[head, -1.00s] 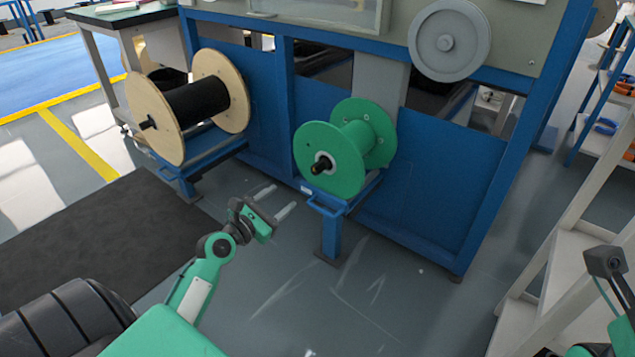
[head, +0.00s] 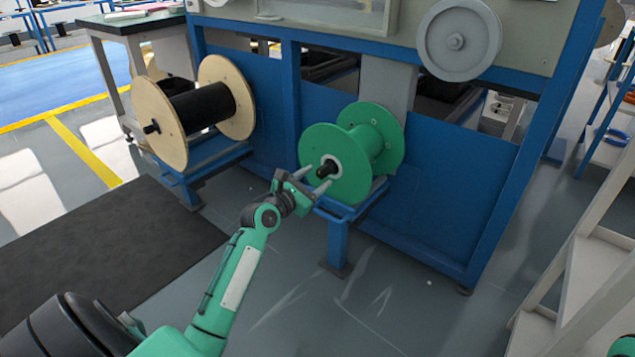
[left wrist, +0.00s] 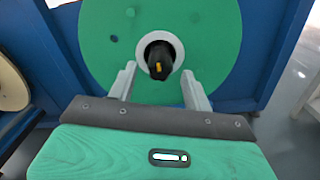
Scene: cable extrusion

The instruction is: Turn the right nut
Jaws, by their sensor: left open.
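The right nut (head: 326,167) is a dark knob on the axle end at the centre of the green spool (head: 376,142). In the left wrist view the nut (left wrist: 160,60) is black with a small yellow mark, inside a pale ring on the green flange (left wrist: 215,35). My left gripper (head: 327,178) is open in front of the nut. In the left wrist view its two fingers (left wrist: 159,72) point at the flange, one on each side of the nut's lower part, with gaps visible. I cannot tell how deep the nut lies between them. My right gripper is not in view.
A wooden spool with black cable (head: 198,106) stands on a blue bracket to the left. The blue machine frame (head: 440,175) is behind the green spool, and its bracket leg (head: 338,245) stands below. A pale shelf (head: 585,270) is at the right. The floor in front is clear.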

